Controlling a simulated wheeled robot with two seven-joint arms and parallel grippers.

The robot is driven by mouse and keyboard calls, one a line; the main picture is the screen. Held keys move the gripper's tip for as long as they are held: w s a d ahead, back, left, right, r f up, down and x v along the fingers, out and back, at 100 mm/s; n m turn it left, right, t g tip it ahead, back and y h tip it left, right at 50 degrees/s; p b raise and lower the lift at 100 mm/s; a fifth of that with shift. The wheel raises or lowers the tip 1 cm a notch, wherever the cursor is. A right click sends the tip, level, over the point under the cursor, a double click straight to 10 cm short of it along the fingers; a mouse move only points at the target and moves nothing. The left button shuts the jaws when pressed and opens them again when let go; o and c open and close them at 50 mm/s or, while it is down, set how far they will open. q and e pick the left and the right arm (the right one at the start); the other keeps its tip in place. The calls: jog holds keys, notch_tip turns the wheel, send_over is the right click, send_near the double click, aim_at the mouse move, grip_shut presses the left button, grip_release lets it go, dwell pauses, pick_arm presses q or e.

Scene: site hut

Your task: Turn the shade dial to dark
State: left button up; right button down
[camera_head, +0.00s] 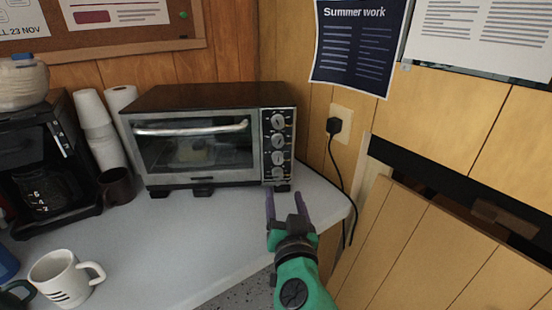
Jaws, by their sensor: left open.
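A toaster oven (190,184) with a dark top and a glass door stands at the back of the grey counter. Its right-hand panel carries a column of several round knobs (278,141); I cannot read which one is the shade dial. A pale item shows dimly behind the glass. My left gripper (286,207) is open and empty, with its fingers pointing at the oven, just below and in front of the knob column. It appears apart from the knobs. My right gripper is not in view.
A black coffee maker (50,170), stacked paper cups (100,135) and a dark mug (117,186) stand left of the oven. A white mug (66,277) stands front left. A plug with a black cord (335,126) hangs at right. The middle of the counter (180,240) is clear.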

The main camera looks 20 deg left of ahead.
aim_at(278, 162)
pick_arm(q)
jog(key=x, duration=0.4)
jog(key=p+x, duration=0.1)
jog(key=x, duration=0.8)
jog(key=shift+w+r, duration=0.25)
jog(key=shift+r, duration=0.1)
grip_shut()
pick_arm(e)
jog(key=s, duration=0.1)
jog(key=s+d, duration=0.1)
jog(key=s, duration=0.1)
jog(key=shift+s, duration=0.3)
